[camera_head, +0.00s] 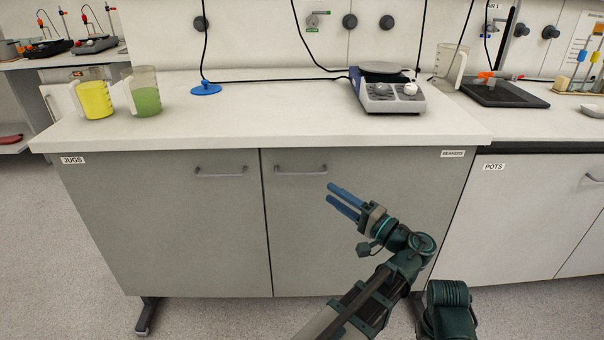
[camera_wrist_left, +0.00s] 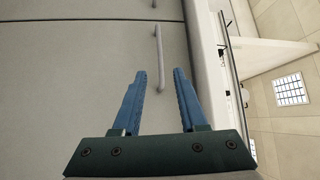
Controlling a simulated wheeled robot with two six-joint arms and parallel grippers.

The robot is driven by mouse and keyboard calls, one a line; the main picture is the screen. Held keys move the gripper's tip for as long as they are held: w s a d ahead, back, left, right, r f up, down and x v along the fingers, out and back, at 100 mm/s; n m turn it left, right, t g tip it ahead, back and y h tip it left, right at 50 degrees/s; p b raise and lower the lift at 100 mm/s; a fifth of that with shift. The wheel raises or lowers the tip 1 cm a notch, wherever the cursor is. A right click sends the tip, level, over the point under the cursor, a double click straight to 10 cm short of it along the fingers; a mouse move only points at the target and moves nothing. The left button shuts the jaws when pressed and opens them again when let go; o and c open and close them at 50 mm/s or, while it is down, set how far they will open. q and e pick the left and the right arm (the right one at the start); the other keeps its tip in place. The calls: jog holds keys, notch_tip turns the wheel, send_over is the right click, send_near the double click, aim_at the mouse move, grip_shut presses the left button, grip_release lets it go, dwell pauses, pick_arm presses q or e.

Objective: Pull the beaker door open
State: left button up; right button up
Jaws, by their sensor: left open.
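The beaker door (camera_head: 348,225) is the grey right-hand door of the cabinet, below a small BEAKERS label (camera_head: 453,154). It looks closed, flush with the door beside it. Its bar handle (camera_head: 300,171) is at the door's upper left. My left gripper (camera_head: 333,194), with blue fingers, is open and empty in front of this door, to the right of and below the handle in the head view. In the left wrist view the handle (camera_wrist_left: 158,50) lies ahead, in line with the gap between the open fingers (camera_wrist_left: 160,73). Contact with the handle does not show. My right gripper is out of view.
The jugs door (camera_head: 175,225) with its own handle (camera_head: 219,172) is on the left. The counter edge (camera_head: 250,142) overhangs above. On the counter stand a yellow jug (camera_head: 95,98), a green jug (camera_head: 146,98) and a hot plate (camera_head: 388,97). The floor in front is clear at left.

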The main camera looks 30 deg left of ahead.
aim_at(302, 174)
pick_arm(q)
jog(key=p+x, duration=0.1)
jog(key=x, duration=1)
jog(key=shift+a+r, duration=0.1)
jog(key=shift+a, duration=0.15)
jog(key=shift+c, duration=0.4)
grip_shut()
dwell(0.6)
